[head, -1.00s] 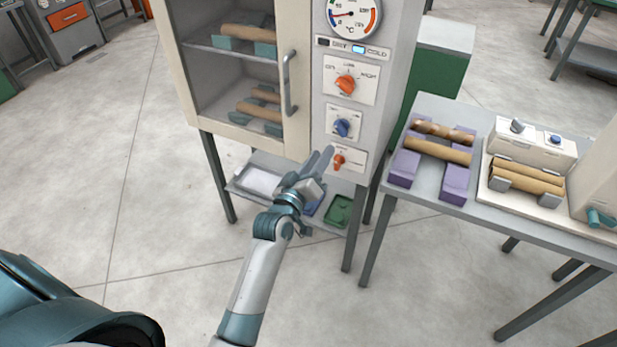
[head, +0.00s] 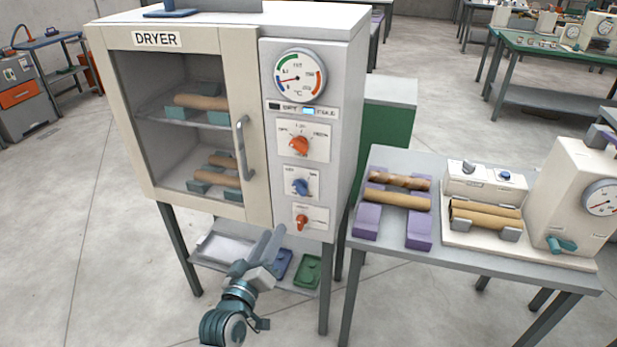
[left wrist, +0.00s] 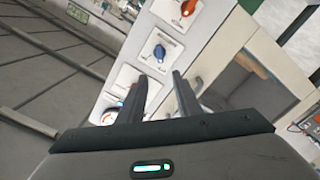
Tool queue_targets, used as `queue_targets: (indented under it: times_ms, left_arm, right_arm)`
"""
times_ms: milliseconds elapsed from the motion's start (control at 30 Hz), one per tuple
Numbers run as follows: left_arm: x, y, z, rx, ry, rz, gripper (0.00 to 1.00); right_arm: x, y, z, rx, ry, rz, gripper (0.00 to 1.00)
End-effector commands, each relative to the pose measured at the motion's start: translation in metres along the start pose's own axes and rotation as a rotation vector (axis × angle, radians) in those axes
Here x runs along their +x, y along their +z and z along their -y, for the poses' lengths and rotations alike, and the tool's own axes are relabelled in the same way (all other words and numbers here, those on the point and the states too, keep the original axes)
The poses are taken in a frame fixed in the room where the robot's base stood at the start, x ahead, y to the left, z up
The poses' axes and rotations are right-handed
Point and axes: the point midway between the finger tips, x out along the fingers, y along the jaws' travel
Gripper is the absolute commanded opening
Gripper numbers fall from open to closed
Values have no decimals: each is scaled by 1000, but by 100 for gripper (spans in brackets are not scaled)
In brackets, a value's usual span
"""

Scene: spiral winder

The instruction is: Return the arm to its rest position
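My left gripper (head: 270,238) is in front of the dryer's lower edge, left of the lowest orange knob (head: 303,222). In the left wrist view its two fingers (left wrist: 157,95) stand apart with nothing between them. The dryer (head: 340,150) is a cream cabinet with a glazed door (head: 240,120) that looks closed. Its front has a round gauge (head: 300,77), an upper orange knob (head: 299,146) and a blue knob (head: 300,187). The blue knob also shows in the left wrist view (left wrist: 159,52). My right gripper is out of view.
Wooden-brown tubes rest on teal holders inside the dryer. A low shelf (head: 217,248) under it holds a blue tray (head: 281,264) and a green tray (head: 307,271). A grey table (head: 385,248) at right carries purple supports with tubes and a cream machine (head: 570,190).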

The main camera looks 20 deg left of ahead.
Motion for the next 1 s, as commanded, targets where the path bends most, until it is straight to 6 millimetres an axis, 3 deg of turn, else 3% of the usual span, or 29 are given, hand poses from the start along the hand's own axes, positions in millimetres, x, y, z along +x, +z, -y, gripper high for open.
queue_targets:
  times_ms: [167,267,367,533,667,867,1000]
  left_arm:
    - [1,8,5,5,-8,13,31]
    - [2,25,16,17,-26,42,31]
    - [3,54,36,41,-57,92,31]
    - [-5,129,86,104,-128,223,31]
    - [-24,196,131,166,-187,347,31]
    - [-75,291,198,265,-263,539,31]
    - [-125,350,243,338,-306,678,31]
  right_arm:
    - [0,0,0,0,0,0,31]
    - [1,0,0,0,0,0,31]
    - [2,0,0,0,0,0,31]
    - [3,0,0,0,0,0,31]
    - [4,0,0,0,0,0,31]
    - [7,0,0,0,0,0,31]
    - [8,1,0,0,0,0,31]
